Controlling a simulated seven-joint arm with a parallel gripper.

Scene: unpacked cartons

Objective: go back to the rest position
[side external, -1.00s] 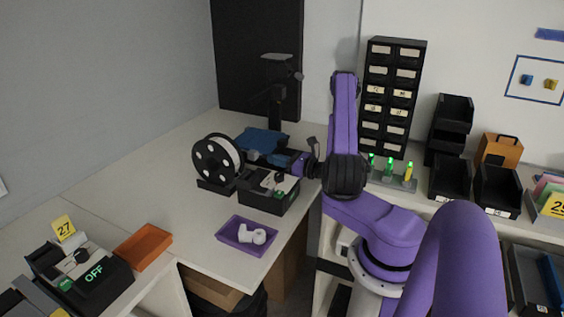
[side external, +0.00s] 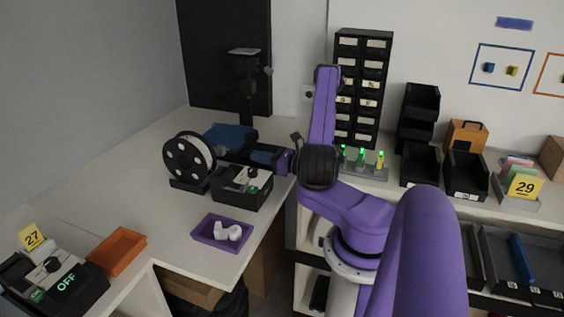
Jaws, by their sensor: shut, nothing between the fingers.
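My purple arm is raised on the right of the side external view. Its wrist points left over the back part of the white bench (side external: 130,190).
A filament spool (side external: 188,158) and a blue plate (side external: 228,136) are left of the gripper. A purple tray (side external: 205,237) with white parts and an orange tray (side external: 116,252) sit nearer. A drawer cabinet (side external: 362,75) and black bins (side external: 467,172) stand right.

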